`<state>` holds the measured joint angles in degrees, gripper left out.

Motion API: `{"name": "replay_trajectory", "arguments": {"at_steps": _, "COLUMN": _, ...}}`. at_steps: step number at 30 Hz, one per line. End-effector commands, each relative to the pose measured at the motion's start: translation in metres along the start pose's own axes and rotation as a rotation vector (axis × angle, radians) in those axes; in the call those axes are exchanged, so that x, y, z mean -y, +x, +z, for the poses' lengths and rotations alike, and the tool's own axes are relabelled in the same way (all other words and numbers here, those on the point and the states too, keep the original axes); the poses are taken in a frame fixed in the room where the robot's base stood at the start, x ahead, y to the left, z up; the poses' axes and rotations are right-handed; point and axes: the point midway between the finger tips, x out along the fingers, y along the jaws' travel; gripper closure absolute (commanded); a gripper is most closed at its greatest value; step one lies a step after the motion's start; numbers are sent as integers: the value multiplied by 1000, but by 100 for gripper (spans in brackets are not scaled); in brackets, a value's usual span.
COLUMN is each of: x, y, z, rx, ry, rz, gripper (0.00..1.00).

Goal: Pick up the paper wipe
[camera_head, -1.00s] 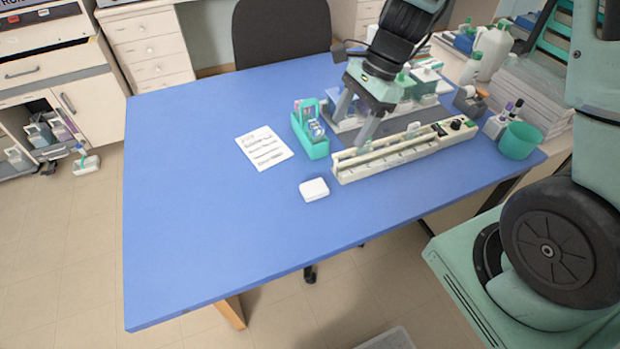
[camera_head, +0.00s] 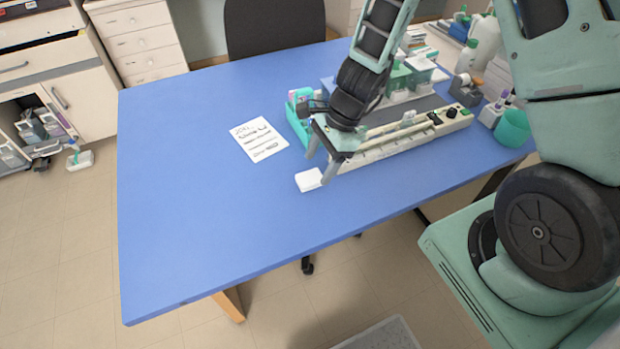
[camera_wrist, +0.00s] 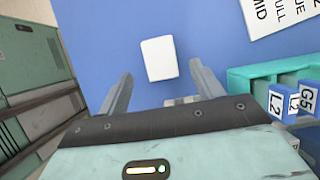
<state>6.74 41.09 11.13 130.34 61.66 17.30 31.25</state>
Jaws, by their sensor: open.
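The paper wipe is a small white folded pad (camera_head: 307,180) lying flat on the blue table, in front of the long cream staining rack. In the wrist view the wipe (camera_wrist: 159,59) lies ahead of my gripper (camera_wrist: 161,84), roughly centred between the fingers and a little beyond their tips. My gripper (camera_head: 319,168) is open and empty. In the head view it appears above and beside the wipe, with one finger overlapping the wipe's right edge in the picture. I cannot tell its exact height, and I see no contact.
A teal slide holder (camera_wrist: 240,82) stands close to the right finger in the wrist view. The cream rack (camera_head: 400,140) lies behind the wipe. A printed sheet (camera_head: 259,139) lies to the left. The blue table (camera_head: 200,220) is clear at left and front.

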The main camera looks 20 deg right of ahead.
Motion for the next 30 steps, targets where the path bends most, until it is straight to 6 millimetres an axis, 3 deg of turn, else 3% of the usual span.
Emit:
{"name": "replay_trajectory", "arguments": {"at_steps": 6, "x": 1, "y": 30, "z": 2, "rx": 2, "ry": 4, "rz": 2, "gripper": 34}}
{"name": "replay_trajectory", "arguments": {"at_steps": 15, "x": 1, "y": 34, "z": 2, "rx": 0, "ry": 1, "rz": 0, "gripper": 34}}
{"name": "replay_trajectory", "arguments": {"at_steps": 21, "x": 1, "y": 34, "z": 2, "rx": 0, "ry": 1, "rz": 0, "gripper": 81}}
{"name": "replay_trajectory", "arguments": {"at_steps": 30, "x": 1, "y": 34, "z": 2, "rx": 0, "ry": 0, "rz": 0, "gripper": 85}}
